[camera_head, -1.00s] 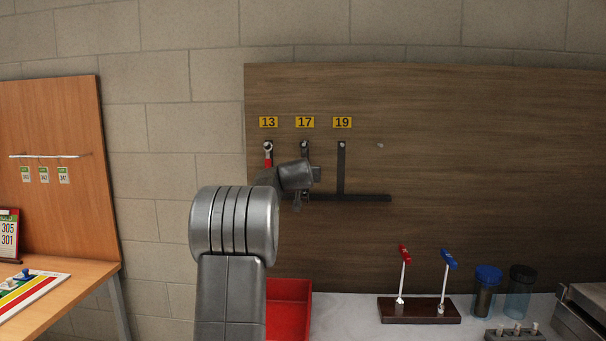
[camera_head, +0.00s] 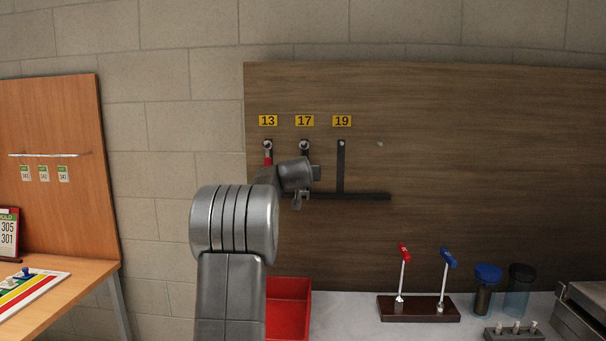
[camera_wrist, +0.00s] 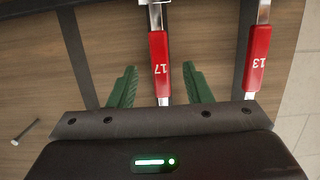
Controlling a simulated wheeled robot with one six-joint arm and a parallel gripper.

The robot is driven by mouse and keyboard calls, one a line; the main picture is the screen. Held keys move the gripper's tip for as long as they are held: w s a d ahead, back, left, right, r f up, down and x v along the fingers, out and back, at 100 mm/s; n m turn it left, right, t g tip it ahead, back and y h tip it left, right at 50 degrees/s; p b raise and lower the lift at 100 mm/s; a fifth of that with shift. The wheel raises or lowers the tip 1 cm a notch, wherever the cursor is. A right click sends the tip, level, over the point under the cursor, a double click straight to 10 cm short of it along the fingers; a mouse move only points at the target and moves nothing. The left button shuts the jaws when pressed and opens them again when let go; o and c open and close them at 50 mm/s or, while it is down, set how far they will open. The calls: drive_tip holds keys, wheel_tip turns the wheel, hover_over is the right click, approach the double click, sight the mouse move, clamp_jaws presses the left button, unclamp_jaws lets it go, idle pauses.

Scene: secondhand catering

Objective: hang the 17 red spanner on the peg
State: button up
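The red spanner marked 17 (camera_wrist: 159,65) is upright against the board in the wrist view, its handle between the two green fingers of my gripper (camera_wrist: 160,88). The fingers are open, with a gap on each side of the handle. The spanner's upper end runs out of the wrist view. In the head view, my gripper (camera_head: 300,195) is below the yellow 17 label (camera_head: 304,120) and its peg (camera_head: 304,145). My wrist hides most of the spanner there, and I cannot tell how its head sits on the peg.
The red 13 spanner (camera_wrist: 254,65) hangs close beside, at the 13 peg (camera_head: 268,144). The 19 peg (camera_head: 342,143) is bare on its dark strip. A dark ledge (camera_head: 350,196) crosses below. A red bin (camera_head: 289,308) and a tool stand (camera_head: 418,309) are on the counter.

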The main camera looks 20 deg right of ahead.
drive_tip(key=shift+s, duration=0.1)
drive_tip(key=b+v, duration=0.5)
drive_tip(key=v, duration=0.8)
drive_tip(key=shift+s+a, duration=0.15)
drive_tip(key=shift+s, duration=0.15)
drive_tip(key=shift+r, duration=0.1)
drive_tip(key=p+x, duration=0.4)
drive_tip(key=x, duration=0.9)
drive_tip(key=shift+w+p, duration=0.2)
drive_tip(key=shift+p, duration=0.2)
